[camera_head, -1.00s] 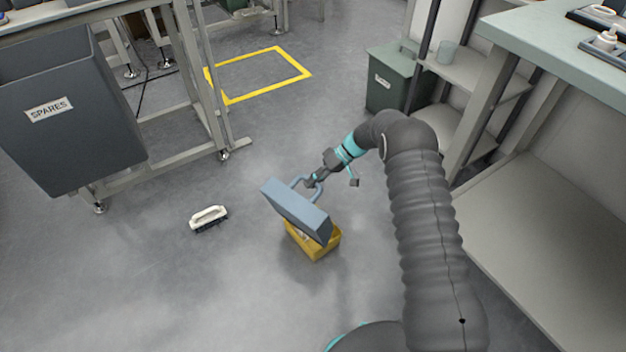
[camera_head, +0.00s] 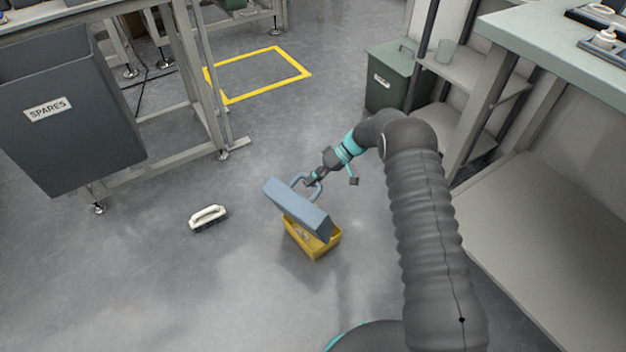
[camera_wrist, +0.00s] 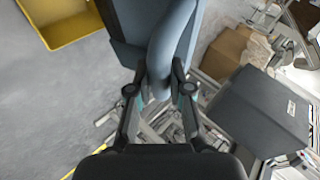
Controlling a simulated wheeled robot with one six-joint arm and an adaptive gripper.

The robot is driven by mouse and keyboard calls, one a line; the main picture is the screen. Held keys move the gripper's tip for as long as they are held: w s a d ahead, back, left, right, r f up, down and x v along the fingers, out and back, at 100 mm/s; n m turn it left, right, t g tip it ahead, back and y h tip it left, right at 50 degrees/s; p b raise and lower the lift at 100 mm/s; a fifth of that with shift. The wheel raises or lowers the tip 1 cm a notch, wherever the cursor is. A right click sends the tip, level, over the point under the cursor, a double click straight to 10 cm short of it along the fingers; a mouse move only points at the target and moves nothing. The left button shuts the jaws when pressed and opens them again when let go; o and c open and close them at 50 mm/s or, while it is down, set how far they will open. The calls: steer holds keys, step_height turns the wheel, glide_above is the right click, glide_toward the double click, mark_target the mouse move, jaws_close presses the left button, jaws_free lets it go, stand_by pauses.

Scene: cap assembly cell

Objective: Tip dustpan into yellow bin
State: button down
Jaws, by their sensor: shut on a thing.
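The blue-grey dustpan (camera_head: 297,208) is held tilted above the yellow bin (camera_head: 324,247), which stands on the floor. The pan hides part of the bin's opening. Something pale shows inside the bin, too small to make out. My gripper (camera_head: 314,181) is shut on the dustpan's looped handle. In the wrist view my gripper (camera_wrist: 160,90) has its fingers on either side of the handle (camera_wrist: 168,50). The dustpan's body shows at the top of that view, and the yellow bin (camera_wrist: 62,25) shows at the upper left, apart from it.
A white-handled brush (camera_head: 208,217) lies on the floor to the left. A dark SPARES bin (camera_head: 75,145) hangs by a frame at the far left. A green lidded bin (camera_head: 392,82) and workbench (camera_head: 560,45) stand right.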

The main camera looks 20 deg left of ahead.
steer(key=shift+r, duration=0.1)
steer(key=shift+r+t+p, duration=0.5)
steer(key=shift+r+p, duration=0.15)
steer(key=shift+r, duration=0.1)
step_height(320, 180, up, 4)
steer(key=n+t+h, duration=0.1)
steer(key=t+h, duration=0.1)
steer(key=t, duration=0.2)
steer(key=shift+f, duration=0.15)
steer(key=shift+r+t+h, duration=0.35)
steer(key=shift+t+h, duration=0.05)
steer(key=shift+t, duration=0.1)
